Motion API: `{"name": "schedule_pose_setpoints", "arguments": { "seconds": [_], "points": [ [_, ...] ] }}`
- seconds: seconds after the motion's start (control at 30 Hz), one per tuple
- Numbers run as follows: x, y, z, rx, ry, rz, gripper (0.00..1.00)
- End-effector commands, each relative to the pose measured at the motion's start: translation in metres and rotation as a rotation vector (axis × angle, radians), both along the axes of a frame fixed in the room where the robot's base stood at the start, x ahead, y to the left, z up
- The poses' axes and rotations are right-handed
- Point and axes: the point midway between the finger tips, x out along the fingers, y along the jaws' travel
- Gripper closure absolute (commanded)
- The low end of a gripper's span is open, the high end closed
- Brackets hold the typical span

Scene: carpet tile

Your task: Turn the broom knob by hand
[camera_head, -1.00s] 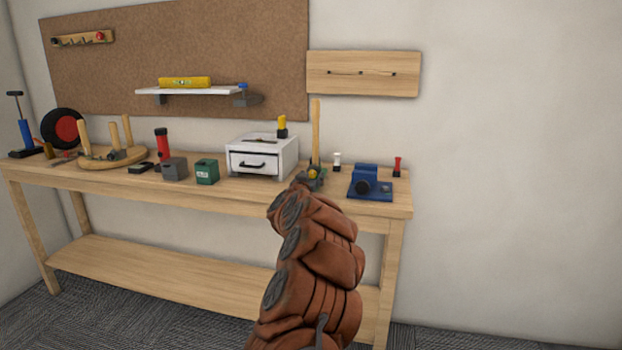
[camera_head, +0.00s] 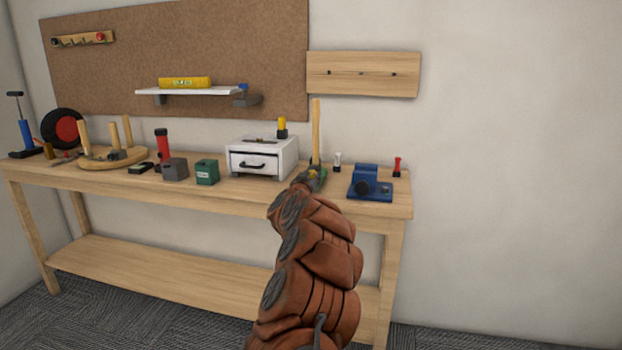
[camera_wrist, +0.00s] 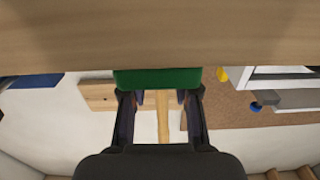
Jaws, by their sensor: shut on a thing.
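The broom stands upright near the right end of the bench, with a pale wooden handle (camera_head: 316,132) and a green part (camera_head: 321,181) at its foot. In the wrist view the green part (camera_wrist: 158,78) spans the space in front of my fingers, and the handle (camera_wrist: 163,125) runs between them. My gripper (camera_head: 313,176) is at the foot of the broom. In the wrist view my gripper (camera_wrist: 158,97) has a finger on each side, shut on the knob. The knob itself is mostly hidden by the fingers and the green part.
A white drawer box (camera_head: 262,156) stands left of the broom, and a blue vise-like block (camera_head: 370,184) stands to its right. A small white-topped peg (camera_head: 337,161) is close by. A wooden rail (camera_head: 362,74) is on the wall above. The bench's right end (camera_head: 400,208) is near.

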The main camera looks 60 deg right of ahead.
Motion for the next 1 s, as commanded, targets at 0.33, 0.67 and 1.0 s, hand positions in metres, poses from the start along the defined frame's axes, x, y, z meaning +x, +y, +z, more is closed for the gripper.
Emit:
{"name": "schedule_pose_setpoints", "arguments": {
  "seconds": [0.33, 0.67, 1.0],
  "points": [
    [0.0002, 0.0000, -0.0001, 0.065, -0.183, -0.001, 1.00],
    [0.0002, 0.0000, 0.0018, 0.143, -0.392, 0.000, 1.00],
    [0.0003, 0.0000, 0.0022, 0.144, -0.395, 0.000, 0.65]
  ]
}}
